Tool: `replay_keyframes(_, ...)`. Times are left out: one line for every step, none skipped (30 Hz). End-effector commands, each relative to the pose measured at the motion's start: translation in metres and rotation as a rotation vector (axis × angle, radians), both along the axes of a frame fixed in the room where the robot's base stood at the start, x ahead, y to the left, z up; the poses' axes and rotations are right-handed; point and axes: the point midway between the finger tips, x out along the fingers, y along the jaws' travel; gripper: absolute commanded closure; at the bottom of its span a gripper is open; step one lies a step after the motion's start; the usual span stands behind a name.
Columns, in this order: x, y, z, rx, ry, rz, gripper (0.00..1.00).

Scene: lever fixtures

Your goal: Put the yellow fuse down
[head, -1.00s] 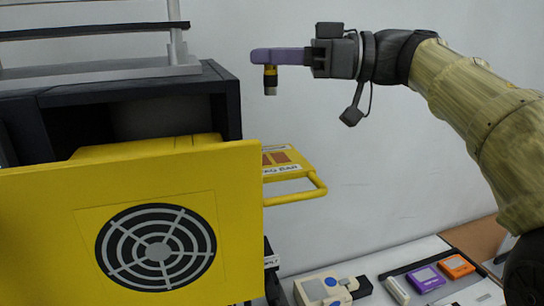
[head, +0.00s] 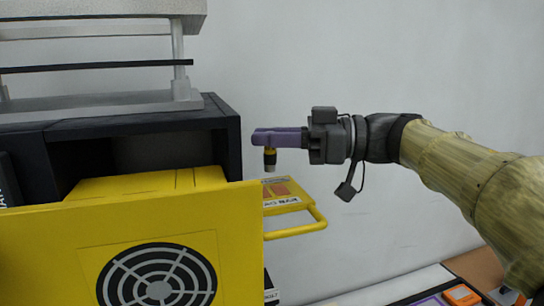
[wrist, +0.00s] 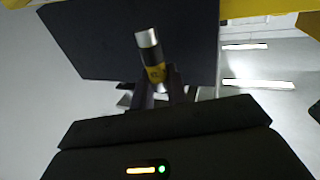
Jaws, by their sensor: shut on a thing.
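The yellow fuse (head: 270,157) is a small cylinder with a yellow and black body and a silver end cap. It hangs upright below my gripper's purple fingers. My gripper (head: 275,138) is shut on the fuse, above and beside the yellow tag bar (head: 290,190). In the wrist view the fuse (wrist: 150,55) shows between the fingertips (wrist: 157,82), silver end outward. The fuse's upper part is hidden by the fingers.
A dark cabinet (head: 222,110) with a grey rack on top stands at left. A yellow panel with a round fan grille (head: 160,290) is in front. The tag bar's yellow handle (head: 318,222) sticks out to the right. Orange and purple items lie on the table at lower right.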

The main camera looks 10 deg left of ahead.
Motion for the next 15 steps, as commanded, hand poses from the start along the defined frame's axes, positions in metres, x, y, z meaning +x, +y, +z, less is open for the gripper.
replay_keyframes(0.000, 0.000, -0.006, -0.001, 0.004, 0.000, 1.00)
replay_keyframes(0.000, 0.000, -0.010, -0.001, 0.005, 0.000, 1.00)
replay_keyframes(0.000, 0.000, -0.016, -0.001, 0.005, 0.000, 1.00)
replay_keyframes(0.000, 0.000, -0.020, -0.001, 0.006, 0.000, 1.00)
replay_keyframes(0.000, 0.000, -0.024, -0.001, 0.004, 0.000, 1.00)
replay_keyframes(0.000, 0.000, -0.028, -0.001, 0.004, 0.000, 1.00)
replay_keyframes(0.000, 0.000, -0.030, 0.000, 0.002, 0.000, 1.00)
replay_keyframes(0.000, 0.000, -0.032, 0.000, 0.001, 0.000, 1.00)
replay_keyframes(0.000, 0.000, -0.033, 0.000, 0.001, 0.000, 1.00)
replay_keyframes(0.000, 0.000, -0.033, 0.000, 0.000, 0.000, 1.00)
replay_keyframes(0.000, 0.000, -0.033, 0.000, 0.000, 0.000, 1.00)
replay_keyframes(0.000, 0.000, -0.033, 0.000, 0.000, 0.000, 1.00)
replay_keyframes(0.000, 0.000, -0.033, 0.000, 0.000, 0.000, 1.00)
replay_keyframes(0.000, 0.000, -0.033, 0.000, 0.000, 0.000, 1.00)
replay_keyframes(0.000, 0.000, -0.033, 0.000, 0.000, 0.000, 1.00)
